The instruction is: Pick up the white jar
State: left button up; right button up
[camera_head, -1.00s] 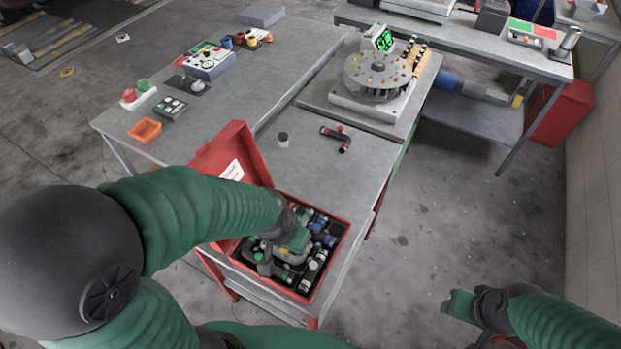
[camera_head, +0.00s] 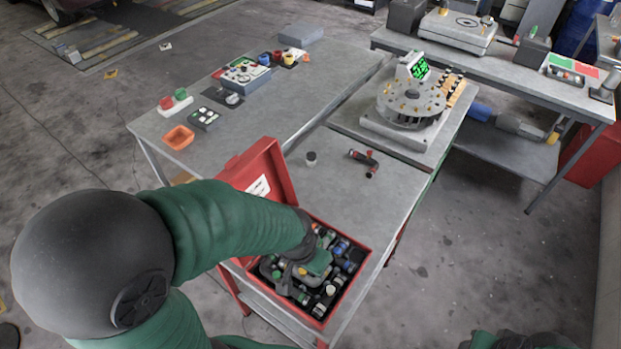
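A small pale jar with a dark top (camera_head: 311,159) stands upright on the grey table, behind the open red case (camera_head: 361,262). Several small jars and bottles lie packed in the case, some with white parts, such as a white-capped one (camera_head: 330,290). My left gripper (camera_head: 300,276) reaches down into the case among these jars. Its fingers blend with the dark contents, so I cannot tell if it holds anything. My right gripper (camera_head: 492,341) is at the bottom edge, mostly cut off and away from the table.
The case's raised red lid (camera_head: 262,178) stands at its back left. A red and black tool (camera_head: 364,161) lies right of the pale jar. A round rotary device (camera_head: 412,105) stands farther back. An orange tray (camera_head: 178,137) and button boxes sit on the left table.

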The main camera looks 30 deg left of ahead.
aim_at(310, 157)
jog(key=l+u, duration=0.2)
jog(key=u, duration=0.25)
jog(key=l+u, duration=0.25)
jog(key=u, duration=0.2)
jog(key=l+u, duration=0.3)
jog(key=u, duration=0.2)
jog(key=i+l+u, duration=0.15)
jog(key=l+u, duration=0.3)
jog(key=i+l+u, duration=0.1)
jog(key=l+u, duration=0.6)
jog(key=u, duration=0.15)
jog(key=l+u, duration=0.35)
jog(key=l, duration=0.25)
jog(key=l+u, duration=0.4)
jog(key=l, duration=0.2)
jog(key=l+u, duration=0.35)
jog(key=l, duration=0.25)
jog(key=k, duration=0.05)
